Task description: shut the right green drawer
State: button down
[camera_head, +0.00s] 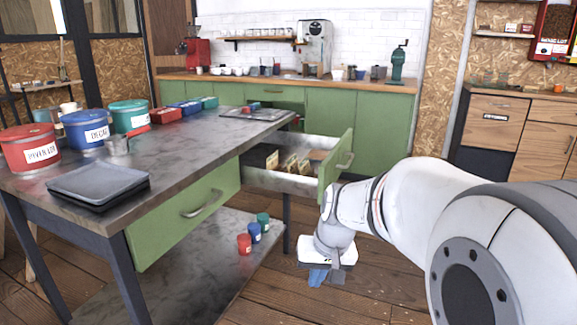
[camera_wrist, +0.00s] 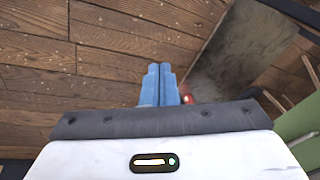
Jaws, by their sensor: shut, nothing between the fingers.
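The right green drawer (camera_head: 336,166) is pulled out from the table, with its metal tray (camera_head: 290,182) showing and several small items inside. Its handle (camera_head: 346,161) is on the green front. My gripper (camera_head: 318,277) hangs below and near the open drawer front, pointing down over the wooden floor, apart from the drawer. In the wrist view its blue fingers (camera_wrist: 161,84) are together with nothing between them. A green panel edge (camera_wrist: 300,122) shows at the right of the wrist view; I cannot tell for certain that it is the drawer front.
The left green drawer (camera_head: 185,212) is shut under the grey tabletop (camera_head: 185,150). Red, blue and green cans (camera_head: 254,233) stand on the lower shelf (camera_head: 200,275). Buckets and trays are on the tabletop.

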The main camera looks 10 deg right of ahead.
jog(key=w+d+r+m+t+p, duration=0.2)
jog(key=w+d+r+p, duration=0.4)
jog(key=w+d, duration=0.5)
jog(key=w+d+r+m+t+p, duration=0.2)
jog(key=w+d+r+p, duration=0.6)
jog(key=w, duration=0.6)
jog(key=b, duration=0.3)
send_near(327, 190)
notch_tip(327, 190, down, 3)
jog(key=d, duration=0.3)
jog(key=shift+y, duration=0.3)
jog(key=a, duration=0.1)
jog(key=w+a, duration=0.2)
jog(key=shift+a+f, duration=0.25)
